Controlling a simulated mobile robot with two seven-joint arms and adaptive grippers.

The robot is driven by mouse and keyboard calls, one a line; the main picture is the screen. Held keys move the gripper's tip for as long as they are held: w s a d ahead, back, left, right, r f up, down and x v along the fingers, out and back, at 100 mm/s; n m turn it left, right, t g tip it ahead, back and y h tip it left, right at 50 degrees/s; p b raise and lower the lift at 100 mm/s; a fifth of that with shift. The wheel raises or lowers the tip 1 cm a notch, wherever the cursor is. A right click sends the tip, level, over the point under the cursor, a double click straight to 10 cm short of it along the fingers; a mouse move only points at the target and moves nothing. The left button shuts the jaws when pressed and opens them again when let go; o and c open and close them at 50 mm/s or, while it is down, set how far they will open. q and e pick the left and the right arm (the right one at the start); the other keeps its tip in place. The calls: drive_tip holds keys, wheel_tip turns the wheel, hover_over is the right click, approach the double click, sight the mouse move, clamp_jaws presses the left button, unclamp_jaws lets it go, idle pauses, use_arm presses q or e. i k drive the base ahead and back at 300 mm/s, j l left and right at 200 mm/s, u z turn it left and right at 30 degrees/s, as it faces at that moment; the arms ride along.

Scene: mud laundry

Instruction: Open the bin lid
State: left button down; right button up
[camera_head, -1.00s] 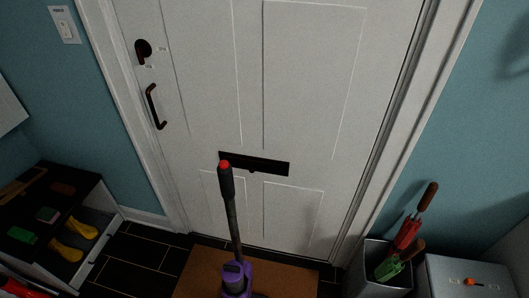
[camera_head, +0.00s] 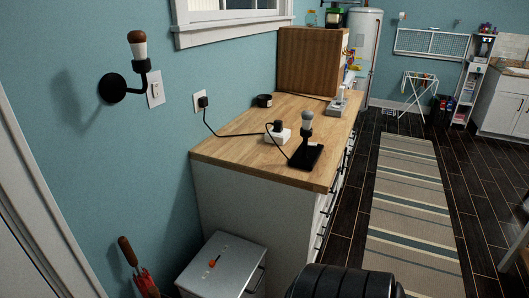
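No object here is clearly marked as the bin. A grey metal box (camera_head: 205,272) with a closed flat top stands on the floor at the lower middle, beside the counter. A small orange piece lies on its top. A black, rounded, ribbed object (camera_head: 345,284) is cut off by the bottom edge, right of the counter's near end. I cannot tell whether it is a bin. Neither of my grippers is in view.
A wood-topped counter (camera_head: 240,157) runs along the blue wall, holding a lamp, a plug block and a wooden cabinet (camera_head: 310,62). A striped rug (camera_head: 405,215) lies on open dark floor to the right.

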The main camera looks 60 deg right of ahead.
sight(237, 259)
drive_tip(key=z, duration=1.95)
